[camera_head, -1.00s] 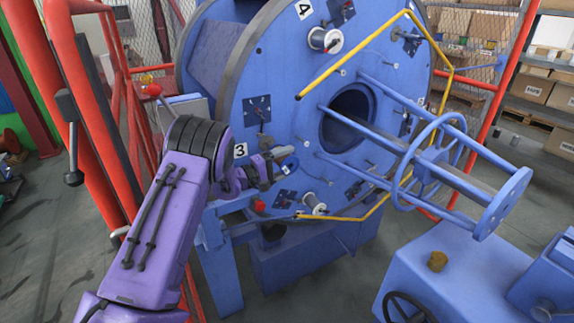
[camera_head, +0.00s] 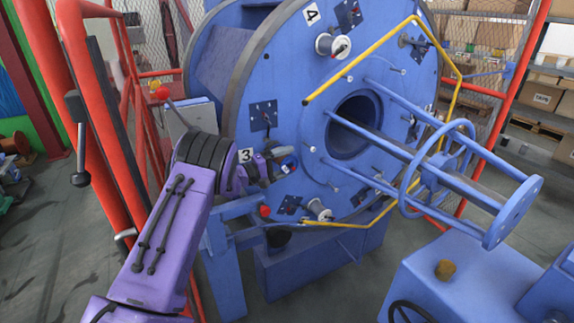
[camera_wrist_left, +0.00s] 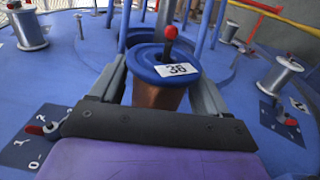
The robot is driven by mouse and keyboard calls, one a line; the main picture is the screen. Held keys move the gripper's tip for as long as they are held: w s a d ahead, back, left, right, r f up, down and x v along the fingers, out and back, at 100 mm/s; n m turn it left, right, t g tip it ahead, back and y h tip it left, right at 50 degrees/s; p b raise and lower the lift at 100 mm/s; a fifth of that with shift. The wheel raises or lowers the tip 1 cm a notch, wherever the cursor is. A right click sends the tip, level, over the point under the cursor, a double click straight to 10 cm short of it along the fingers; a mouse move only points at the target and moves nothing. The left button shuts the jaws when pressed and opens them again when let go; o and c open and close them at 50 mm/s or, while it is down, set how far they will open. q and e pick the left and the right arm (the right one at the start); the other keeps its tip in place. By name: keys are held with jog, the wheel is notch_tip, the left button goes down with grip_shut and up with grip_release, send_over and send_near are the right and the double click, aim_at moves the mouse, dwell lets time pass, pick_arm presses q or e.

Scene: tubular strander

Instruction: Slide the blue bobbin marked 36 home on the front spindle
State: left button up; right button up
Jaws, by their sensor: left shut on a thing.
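The blue bobbin marked 36 (camera_wrist_left: 152,66) is between the fingers of my left gripper (camera_wrist_left: 160,88) in the left wrist view. Its blue end flange with the white 36 label faces the camera, and a copper-brown wound body shows below. A red-tipped lever (camera_wrist_left: 170,33) stands at the flange's far side. In the head view the bobbin (camera_head: 289,163) is small at the tip of my left gripper (camera_head: 277,166), close to the blue disc face beside label 3. My right gripper is not in view.
The large blue disc (camera_head: 290,100) carries other bobbins, one at the top (camera_head: 330,44) and one at the bottom (camera_head: 319,209). A yellow bent tube (camera_head: 362,58) and blue shaft bars (camera_head: 450,180) stand out from it. Red fence posts (camera_head: 85,80) flank my arm.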

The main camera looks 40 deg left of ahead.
pick_arm(q)
jog(key=shift+w+a+r+b, duration=0.1)
jog(key=shift+w+a+b, duration=0.15)
jog(key=shift+a, duration=0.4)
jog(key=shift+w+a+b, duration=0.15)
jog(key=shift+w+a, duration=0.2)
jog(key=shift+a, duration=0.3)
jog(key=o, duration=1.6)
jog(key=shift+o, duration=0.2)
jog(key=shift+s, duration=0.1)
